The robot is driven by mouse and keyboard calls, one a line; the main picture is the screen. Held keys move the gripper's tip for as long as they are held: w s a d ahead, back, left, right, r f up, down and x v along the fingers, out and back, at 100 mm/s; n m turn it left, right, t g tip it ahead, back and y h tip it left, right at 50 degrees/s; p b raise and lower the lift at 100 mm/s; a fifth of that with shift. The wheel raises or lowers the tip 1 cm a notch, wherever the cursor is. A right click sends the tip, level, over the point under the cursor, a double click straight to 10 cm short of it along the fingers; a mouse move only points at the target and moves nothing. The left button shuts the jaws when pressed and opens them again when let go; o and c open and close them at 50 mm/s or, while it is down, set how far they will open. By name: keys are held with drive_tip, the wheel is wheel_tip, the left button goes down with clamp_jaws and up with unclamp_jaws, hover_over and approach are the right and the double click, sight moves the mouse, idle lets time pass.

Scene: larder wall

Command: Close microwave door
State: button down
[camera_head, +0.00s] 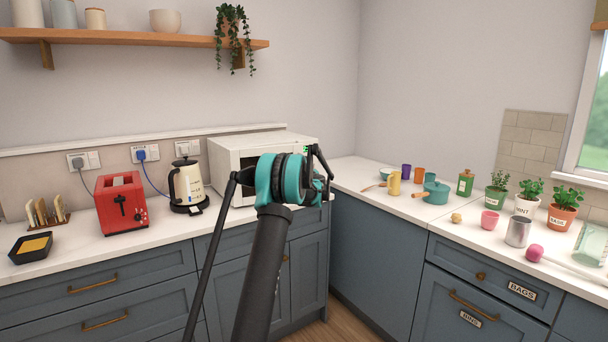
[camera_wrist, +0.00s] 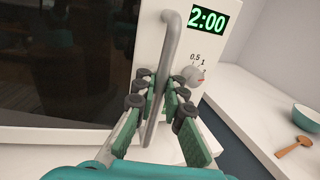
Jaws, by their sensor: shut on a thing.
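The white microwave (camera_head: 240,147) stands on the counter by the corner, its front partly hidden behind my arm. In the wrist view its dark door window (camera_wrist: 70,60) fills the left. A grey bar handle (camera_wrist: 168,55) runs upright beside it. The control panel shows a green 2:00 display (camera_wrist: 208,19) and a dial (camera_wrist: 195,76). My gripper (camera_wrist: 157,98) has its green-backed fingers on both sides of the handle's lower part, shut on it. The door looks flush or nearly flush with the panel; I cannot tell whether any gap remains.
A cream kettle (camera_head: 187,185) and red toaster (camera_head: 122,203) stand left of the microwave. On the right counter are a teal pot (camera_head: 436,193), cups and potted herbs (camera_head: 529,198). A teal bowl (camera_wrist: 307,118) and wooden spoon (camera_wrist: 294,147) show right of the microwave.

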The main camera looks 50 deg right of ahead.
drive_tip(key=shift+w+d+n+t+y, duration=0.3)
drive_tip(key=shift+w+d+y, duration=0.1)
drive_tip(key=shift+w, duration=0.4)
drive_tip(key=shift+w+d+n+t+y, duration=0.15)
drive_tip(key=shift+w+d+n+y, duration=0.2)
drive_tip(key=shift+w, duration=0.5)
drive_tip(key=shift+w+d+n+t+y, duration=0.25)
drive_tip(key=shift+w+d+y, duration=0.2)
drive_tip(key=shift+w, duration=0.35)
drive_tip(key=shift+a, duration=0.1)
drive_tip(key=c, duration=1.9)
unclamp_jaws()
drive_tip(key=shift+w, duration=0.1)
drive_tip(key=v, duration=1.2)
